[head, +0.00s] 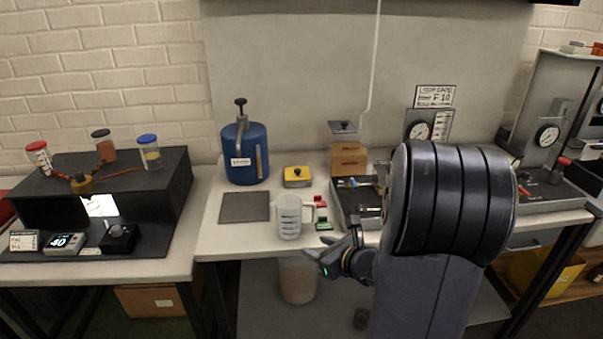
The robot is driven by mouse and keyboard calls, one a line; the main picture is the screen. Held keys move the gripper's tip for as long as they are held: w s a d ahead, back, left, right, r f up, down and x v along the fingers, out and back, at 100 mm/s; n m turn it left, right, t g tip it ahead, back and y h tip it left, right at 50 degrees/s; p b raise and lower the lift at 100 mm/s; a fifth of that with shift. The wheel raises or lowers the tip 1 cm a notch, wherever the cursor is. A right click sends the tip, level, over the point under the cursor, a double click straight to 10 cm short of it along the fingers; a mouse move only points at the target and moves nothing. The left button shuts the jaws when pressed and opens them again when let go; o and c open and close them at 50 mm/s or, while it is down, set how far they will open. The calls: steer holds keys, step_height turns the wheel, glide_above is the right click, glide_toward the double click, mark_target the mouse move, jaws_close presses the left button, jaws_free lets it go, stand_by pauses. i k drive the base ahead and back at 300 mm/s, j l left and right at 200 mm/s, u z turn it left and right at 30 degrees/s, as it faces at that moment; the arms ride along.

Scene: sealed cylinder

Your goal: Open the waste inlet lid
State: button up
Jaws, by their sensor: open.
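I cannot read any label that marks the waste inlet. A small brown box (348,160) at the back of the middle table has a grey lid (343,127) with a dark knob on top; the lid looks tilted. My gripper (318,260) is low at the table's front edge, below the measuring jug, apart from both the box and the cylinder. It appears open and empty. My arm hides the table's right part.
A clear measuring jug (289,217), a grey mat (244,207), a yellow box (297,177) and small red and green blocks (325,224) are on the table. A black stand with jars (100,195) is left. A cable hangs behind.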

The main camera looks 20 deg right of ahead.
mark_target(300, 172)
steer(key=i+z, duration=0.4)
steer(key=i, duration=0.3)
steer(key=i+l+u, duration=0.2)
steer(key=i, duration=0.25)
steer(key=j, duration=0.1)
